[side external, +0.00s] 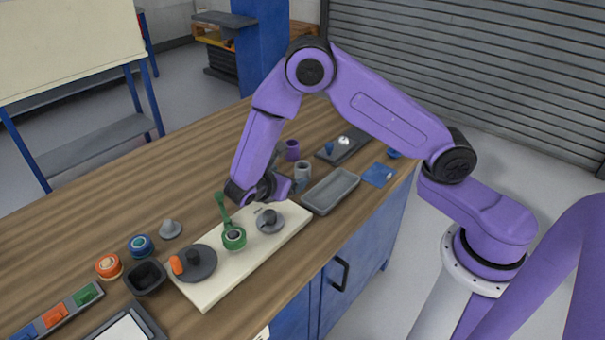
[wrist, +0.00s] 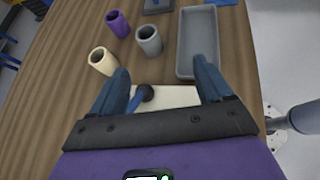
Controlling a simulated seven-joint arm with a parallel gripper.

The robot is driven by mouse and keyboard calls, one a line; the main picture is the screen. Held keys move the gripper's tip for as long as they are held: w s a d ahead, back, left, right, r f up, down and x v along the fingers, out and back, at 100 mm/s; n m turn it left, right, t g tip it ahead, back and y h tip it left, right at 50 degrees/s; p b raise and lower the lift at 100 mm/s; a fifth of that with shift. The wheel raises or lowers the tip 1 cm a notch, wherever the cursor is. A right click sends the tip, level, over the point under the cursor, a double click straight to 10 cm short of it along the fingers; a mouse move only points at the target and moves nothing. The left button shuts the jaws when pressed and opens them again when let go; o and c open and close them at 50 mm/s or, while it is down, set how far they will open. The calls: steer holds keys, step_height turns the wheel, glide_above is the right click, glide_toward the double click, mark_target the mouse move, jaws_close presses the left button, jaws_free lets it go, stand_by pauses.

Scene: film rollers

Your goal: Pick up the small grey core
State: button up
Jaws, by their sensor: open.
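The small grey core (side external: 303,170), a short hollow cylinder, stands upright on the wooden table in the side view, just beyond my gripper. It also shows in the wrist view (wrist: 149,40), ahead of the fingers, between a purple core (wrist: 118,24) and a grey tray (wrist: 199,42). My gripper (wrist: 161,70) is open, its two blue fingers spread with nothing held between them. In the side view my gripper (side external: 272,190) hangs low over the far end of a cream board (side external: 225,287), apart from the grey core.
A cream core (wrist: 103,61) stands left of the grey core, close to my left finger. The board carries grey discs (side external: 198,262) and a green-handled roller (side external: 233,237). The grey tray (side external: 330,208) and a blue pad (side external: 379,175) lie to the right.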

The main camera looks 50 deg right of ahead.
mark_target(299, 170)
steer(key=shift+n+t+h, duration=0.4)
steer(key=shift+n+h, duration=0.3)
steer(key=shift+n, duration=0.1)
steer(key=w+f, duration=0.1)
steer(key=w+d+f, duration=0.1)
steer(key=f, duration=0.1)
steer(key=shift+w+d+f, duration=0.15)
steer(key=shift+w+f, duration=0.1)
steer(key=shift+w, duration=0.15)
steer(key=x, duration=1.2)
steer(key=shift+f+x, duration=0.1)
steer(key=shift+x, duration=1.2)
steer(key=shift+f+x, duration=0.15)
steer(key=shift+x, duration=1.15)
steer(key=shift+s, duration=0.1)
steer(key=shift+c, duration=0.3)
steer(key=c, duration=1)
